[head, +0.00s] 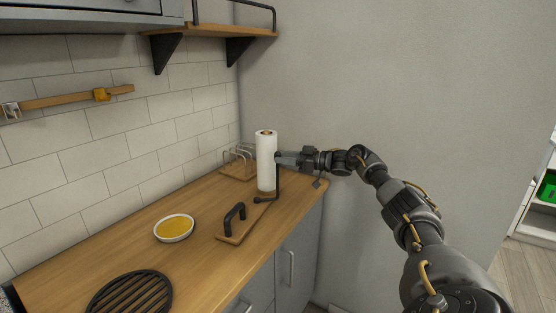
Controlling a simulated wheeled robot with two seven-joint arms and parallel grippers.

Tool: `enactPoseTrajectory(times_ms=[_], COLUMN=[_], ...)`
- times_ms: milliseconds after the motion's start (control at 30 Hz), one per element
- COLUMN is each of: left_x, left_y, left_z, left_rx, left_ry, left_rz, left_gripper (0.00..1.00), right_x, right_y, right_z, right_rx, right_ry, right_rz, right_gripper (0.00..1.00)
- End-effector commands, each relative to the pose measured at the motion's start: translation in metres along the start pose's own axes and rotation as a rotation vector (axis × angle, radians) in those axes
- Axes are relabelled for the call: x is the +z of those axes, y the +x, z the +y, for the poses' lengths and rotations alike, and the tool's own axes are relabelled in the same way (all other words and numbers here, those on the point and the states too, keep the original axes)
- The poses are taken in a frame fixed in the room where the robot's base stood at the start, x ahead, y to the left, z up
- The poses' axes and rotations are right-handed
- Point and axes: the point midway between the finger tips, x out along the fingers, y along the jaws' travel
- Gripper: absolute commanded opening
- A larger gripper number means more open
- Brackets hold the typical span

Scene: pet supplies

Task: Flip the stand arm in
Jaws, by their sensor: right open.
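A white paper roll (265,168) stands upright near the far right end of the wooden counter, with a brown core showing on top. A thin black stand arm (278,184) rises just right of the roll and bends at its foot towards the left, below the roll. My right gripper (283,159) comes in from the right, its open fingers at the upper end of the stand arm. The fingers are small here, and I cannot tell whether they touch the arm. My left gripper is out of view.
A wooden board with a black handle (235,213) lies in front of the roll. A wire rack (238,158) stands behind it. A white dish with yellow contents (174,228) and a black grate (130,294) lie on the counter (90,258). A shelf (215,31) hangs above.

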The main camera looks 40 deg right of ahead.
Motion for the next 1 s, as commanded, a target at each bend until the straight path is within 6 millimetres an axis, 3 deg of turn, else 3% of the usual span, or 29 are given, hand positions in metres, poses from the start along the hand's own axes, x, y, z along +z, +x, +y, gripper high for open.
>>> enactPoseTrajectory(times_ms=[100, 333, 600, 800, 1000], left_x=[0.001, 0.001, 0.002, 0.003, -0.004], left_y=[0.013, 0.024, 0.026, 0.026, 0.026], left_z=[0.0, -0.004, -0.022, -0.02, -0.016], left_rx=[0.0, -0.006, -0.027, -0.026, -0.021], left_ry=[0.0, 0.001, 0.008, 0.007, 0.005], left_rz=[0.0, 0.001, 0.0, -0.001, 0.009], left_gripper=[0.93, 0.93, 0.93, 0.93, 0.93], right_x=[0.006, 0.004, 0.001, 0.0, 0.0], right_y=[-0.027, -0.065, -0.08, -0.08, -0.083], right_z=[0.001, 0.0, 0.0, 0.0, 0.001], right_rx=[0.002, 0.001, 0.0, 0.0, 0.005], right_ry=[-0.003, -0.001, 0.0, -0.001, -0.002], right_rz=[-0.004, -0.003, 0.0, 0.001, 0.0], right_gripper=[0.43, 0.43, 0.43, 0.43, 0.17])
